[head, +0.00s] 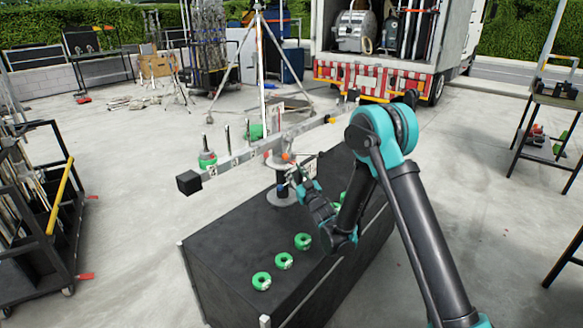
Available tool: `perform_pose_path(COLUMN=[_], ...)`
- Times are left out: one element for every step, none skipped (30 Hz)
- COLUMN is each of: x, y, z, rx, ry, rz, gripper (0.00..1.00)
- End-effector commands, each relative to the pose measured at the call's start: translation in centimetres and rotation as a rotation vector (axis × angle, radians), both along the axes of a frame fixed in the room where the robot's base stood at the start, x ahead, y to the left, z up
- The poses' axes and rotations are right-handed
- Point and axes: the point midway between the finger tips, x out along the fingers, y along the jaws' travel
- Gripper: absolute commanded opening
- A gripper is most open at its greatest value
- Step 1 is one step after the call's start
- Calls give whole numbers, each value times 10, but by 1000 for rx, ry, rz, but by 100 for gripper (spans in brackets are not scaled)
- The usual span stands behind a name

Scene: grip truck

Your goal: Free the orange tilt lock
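The small orange tilt lock (287,157) shows in the head view at the middle of a long grey beam (222,169). The beam sits across a post with a round grey base (283,196) on a black case. My gripper (297,177) is just below and right of the lock, close to the post. The picture is too small to tell whether it touches the lock or whether its fingers are open. The beam has numbered marks, upright pins and a black block (189,182) at its left end. A green ring (207,160) sits around one pin.
Several green rings lie on the black case (220,247), including one at the front (262,281). A tripod (262,60) stands behind the beam. A dark cart (45,210) is at left, a truck (380,60) behind, and a table (556,97) at right.

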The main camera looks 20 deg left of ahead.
Motion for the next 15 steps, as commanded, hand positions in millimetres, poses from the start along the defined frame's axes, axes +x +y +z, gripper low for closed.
perform_pose_path(x=[0, -1, -1, 0, 0, 0, 0, 0, 0, 0, 0, 0, 0, 0, -1], y=[-1, -1, -1, -1, -1, -1, -1, -1, -1, -2, -3, -5, -7, -9, -12], z=[0, 0, 0, 0, 0, 0, 0, 0, 1, 3, 6, 12, 17, 23, 32], rx=[0, 0, 0, 0, 0, 0, 0, -1, -5, -8, -16, -30, -44, -62, -91], ry=[0, 0, 0, 0, 0, 0, 0, -1, -6, -12, -22, -42, -61, -86, -121], rz=[0, 0, 0, 0, 0, 0, 0, 0, 0, -1, 0, 1, 2, 3, 8], gripper=[32, 32, 32, 32, 32, 32, 30, 26, 21, 17, 14, 9, 5, 1, 0])
